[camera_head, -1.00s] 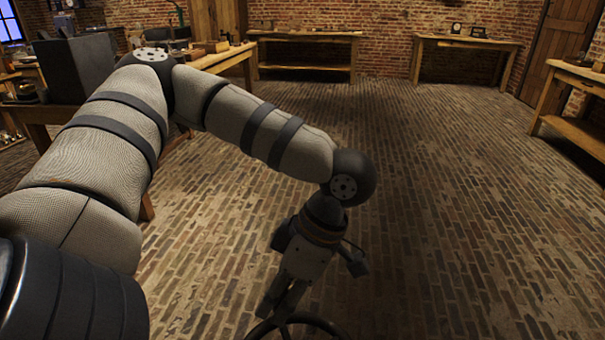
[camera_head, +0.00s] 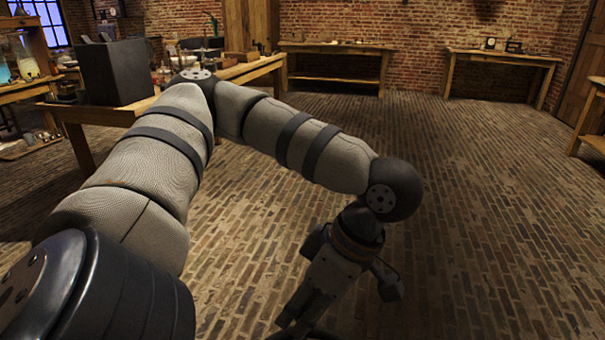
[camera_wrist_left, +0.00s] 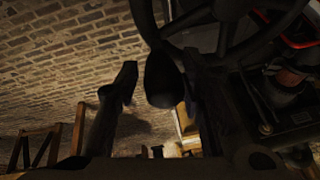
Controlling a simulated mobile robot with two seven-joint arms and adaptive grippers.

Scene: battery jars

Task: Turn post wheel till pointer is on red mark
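The dark wheel (camera_wrist_left: 250,45) shows in the left wrist view, its rim and spokes filling the upper right. A dark, rounded handle (camera_wrist_left: 162,82) of the wheel hangs between the fingers of my left gripper (camera_wrist_left: 163,88). The fingers stand apart, with a clear gap between the left finger and the handle. I cannot make out the pointer.
A wooden bench (camera_head: 95,115) with a dark box (camera_head: 115,72) stands at the left. More benches (camera_head: 335,50) line the brick back wall. The brick floor (camera_head: 480,200) to the right is clear.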

